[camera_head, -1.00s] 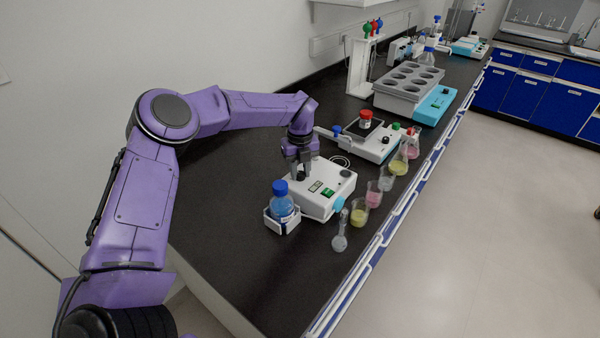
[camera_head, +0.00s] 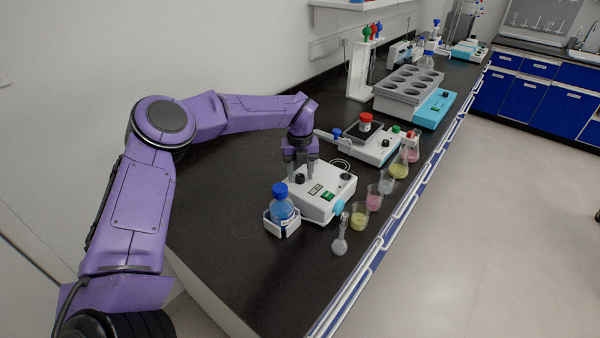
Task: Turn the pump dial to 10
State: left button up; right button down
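The pump (camera_head: 313,200) is a white box on the black bench, with a green switch, a small dark display, a light-blue round part at its front right and black knobs on top. One black knob (camera_head: 300,179) sits at the back left of its top, and another dark knob (camera_head: 346,176) at the back right. Which one is the dial, and its setting, I cannot read. My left gripper (camera_head: 301,171) points down just above the back-left knob, its fingers apart. It seems clear of the knob. My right gripper is not in view.
A blue-capped bottle (camera_head: 281,204) in a white holder stands left of the pump. Several flasks and beakers (camera_head: 373,197) line the bench's front edge. A white device with a red-capped jar (camera_head: 365,122) stands behind. The bench is bare at the front left.

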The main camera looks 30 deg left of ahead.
aim_at(300, 176)
pick_arm(q)
jog(key=shift+s+f, duration=0.1)
notch_tip(300, 176, up, 11)
jog(key=b, duration=0.2)
jog(key=shift+f, duration=0.2)
